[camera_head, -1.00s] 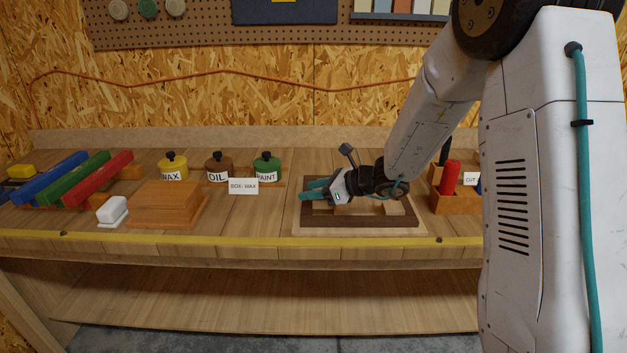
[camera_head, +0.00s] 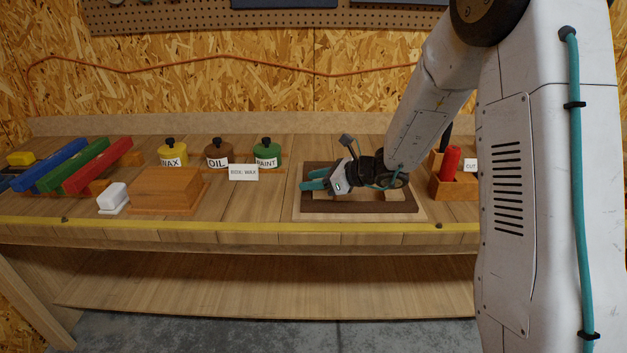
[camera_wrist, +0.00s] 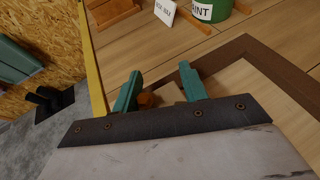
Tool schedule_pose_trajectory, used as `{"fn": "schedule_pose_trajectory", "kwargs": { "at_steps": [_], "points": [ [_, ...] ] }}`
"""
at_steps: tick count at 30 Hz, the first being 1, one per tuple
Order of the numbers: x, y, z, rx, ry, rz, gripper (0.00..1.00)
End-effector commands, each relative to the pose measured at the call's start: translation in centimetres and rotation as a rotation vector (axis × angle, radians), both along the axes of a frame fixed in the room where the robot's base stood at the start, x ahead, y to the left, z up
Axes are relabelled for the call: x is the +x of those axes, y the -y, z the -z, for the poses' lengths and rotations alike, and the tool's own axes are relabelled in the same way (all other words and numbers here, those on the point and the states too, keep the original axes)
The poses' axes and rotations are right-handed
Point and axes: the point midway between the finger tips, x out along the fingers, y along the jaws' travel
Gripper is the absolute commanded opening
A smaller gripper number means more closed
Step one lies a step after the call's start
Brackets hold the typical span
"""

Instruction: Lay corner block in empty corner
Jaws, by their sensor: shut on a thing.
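A dark brown wooden frame (camera_head: 375,207) lies on a pale board (camera_head: 300,214) on the bench, and one of its corners shows in the wrist view (camera_wrist: 248,47). Pale wood shows inside the frame, partly hidden by my arm. My gripper (camera_head: 306,180) is low over the frame's left part, its teal fingers pointing left.
Wax (camera_head: 173,154), oil (camera_head: 218,155) and paint (camera_head: 267,153) tins stand behind a label card (camera_head: 243,172). A wooden box (camera_head: 166,188) and white block (camera_head: 113,196) are left. A holder with a red item (camera_head: 451,162) is close right of the frame.

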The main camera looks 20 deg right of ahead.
Motion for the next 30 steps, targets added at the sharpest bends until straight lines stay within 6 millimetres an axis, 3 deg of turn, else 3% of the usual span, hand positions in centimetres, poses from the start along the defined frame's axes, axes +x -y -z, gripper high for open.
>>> {"fn": "schedule_pose_trajectory", "kwargs": {
  "at_steps": [30],
  "points": [
    [0.0, 0.0, 1.8, 0.0, 0.0, 0.0, 0.19]
  ]
}}
